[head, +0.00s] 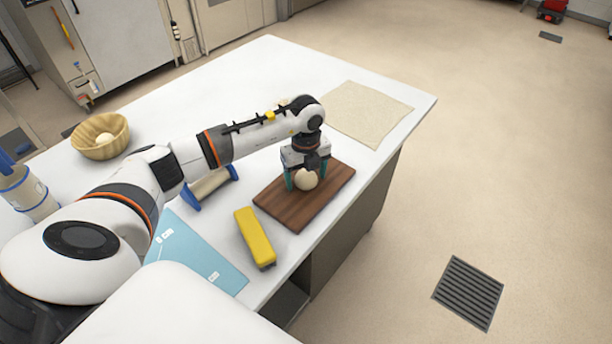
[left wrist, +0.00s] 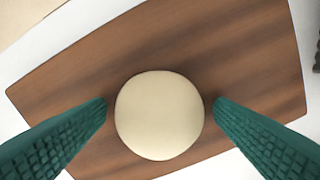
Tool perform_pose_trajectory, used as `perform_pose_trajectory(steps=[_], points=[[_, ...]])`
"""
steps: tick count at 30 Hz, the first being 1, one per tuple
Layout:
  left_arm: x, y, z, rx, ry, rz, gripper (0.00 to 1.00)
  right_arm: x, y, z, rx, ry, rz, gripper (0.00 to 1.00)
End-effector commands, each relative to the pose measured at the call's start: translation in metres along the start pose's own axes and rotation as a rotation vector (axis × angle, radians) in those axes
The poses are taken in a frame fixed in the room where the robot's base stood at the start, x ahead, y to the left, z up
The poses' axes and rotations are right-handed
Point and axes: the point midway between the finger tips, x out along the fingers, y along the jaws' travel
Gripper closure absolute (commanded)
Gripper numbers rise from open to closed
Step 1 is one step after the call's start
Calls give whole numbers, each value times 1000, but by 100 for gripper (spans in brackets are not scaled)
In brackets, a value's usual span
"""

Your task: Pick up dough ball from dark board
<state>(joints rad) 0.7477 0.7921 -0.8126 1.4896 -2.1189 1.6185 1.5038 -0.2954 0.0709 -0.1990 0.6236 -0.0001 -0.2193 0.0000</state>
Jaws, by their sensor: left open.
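The cream dough ball (head: 306,180) rests on the dark brown wooden board (head: 279,212) near the table's right edge. In the left wrist view the dough ball (left wrist: 159,115) sits in the middle, over the board (left wrist: 225,50). My left gripper (head: 305,185) points down over the board with its green fingers on either side of the ball. In the left wrist view the left gripper (left wrist: 160,108) is open, its fingertips close to the ball's left and right sides with narrow gaps. My right gripper is not in view.
On the white table (head: 245,75) are a yellow block-like object (head: 255,238), a blue sheet (head: 195,255), a rolling pin with blue handles (head: 210,186), a beige cloth (head: 368,112) and a basket (head: 88,149) holding another pale ball. The table's edge runs close beside the board.

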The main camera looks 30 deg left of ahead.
Motion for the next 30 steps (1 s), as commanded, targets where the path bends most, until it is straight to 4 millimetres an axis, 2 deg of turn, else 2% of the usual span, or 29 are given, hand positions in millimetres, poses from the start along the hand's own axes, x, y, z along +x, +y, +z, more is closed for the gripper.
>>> perform_pose_trajectory(steps=[4,5,13,20,23,30], points=[[0,0,0,0,0,1,23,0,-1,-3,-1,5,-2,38],[0,0,0,0,0,1,26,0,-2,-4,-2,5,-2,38],[0,0,0,0,0,1,70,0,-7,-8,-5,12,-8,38],[-2,1,0,0,1,2,72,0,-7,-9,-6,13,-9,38],[-9,2,0,0,2,5,72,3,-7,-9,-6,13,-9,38],[-53,1,-1,1,4,7,72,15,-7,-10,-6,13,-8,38]])
